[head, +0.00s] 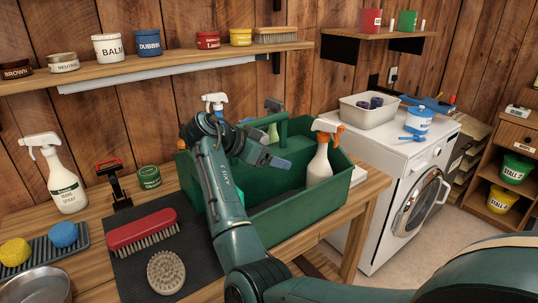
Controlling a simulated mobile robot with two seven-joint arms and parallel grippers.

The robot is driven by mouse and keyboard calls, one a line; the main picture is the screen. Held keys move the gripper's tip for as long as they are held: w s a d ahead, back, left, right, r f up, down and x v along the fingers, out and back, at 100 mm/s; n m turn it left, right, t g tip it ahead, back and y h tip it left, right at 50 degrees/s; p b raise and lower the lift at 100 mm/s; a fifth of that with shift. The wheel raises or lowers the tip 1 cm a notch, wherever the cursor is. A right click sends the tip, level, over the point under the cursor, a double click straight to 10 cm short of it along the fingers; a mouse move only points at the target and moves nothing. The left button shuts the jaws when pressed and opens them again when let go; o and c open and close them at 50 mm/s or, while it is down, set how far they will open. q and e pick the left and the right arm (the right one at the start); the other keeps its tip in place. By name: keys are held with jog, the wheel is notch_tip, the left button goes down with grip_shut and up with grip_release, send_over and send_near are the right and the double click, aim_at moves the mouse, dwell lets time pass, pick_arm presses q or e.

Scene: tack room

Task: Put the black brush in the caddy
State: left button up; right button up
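The green caddy (310,204) with its raised centre handle stands on the wooden bench. A white spray bottle with an orange head (320,158) stands in its right part, and other spray bottles show at its far side. I cannot make out a clearly black brush. A black tool with a red top (110,172) stands left of the caddy; I cannot tell if it is a brush. My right gripper (274,160) is over the caddy beside the handle. Its fingers are too small to tell whether they are open or hold anything. My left gripper is not in view.
A red brush (142,232) and a round brush (166,272) lie on a dark mat (200,262). A green tin (149,177), spray bottle (60,178), sponge tray (40,255) and metal bowl (38,286) are nearby. A wall shelf (170,66) overhangs the bench; a washing machine (400,180) stands right.

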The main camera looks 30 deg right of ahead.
pick_arm(q)
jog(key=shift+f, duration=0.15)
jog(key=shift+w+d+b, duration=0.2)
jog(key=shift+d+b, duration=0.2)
jog(key=shift+b, duration=0.65)
pick_arm(e)
jog(key=w+v, duration=0.1)
jog(key=v, duration=1.2)
jog(key=shift+s, duration=0.4)
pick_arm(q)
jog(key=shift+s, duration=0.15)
pick_arm(e)
jog(key=shift+s, duration=0.1)
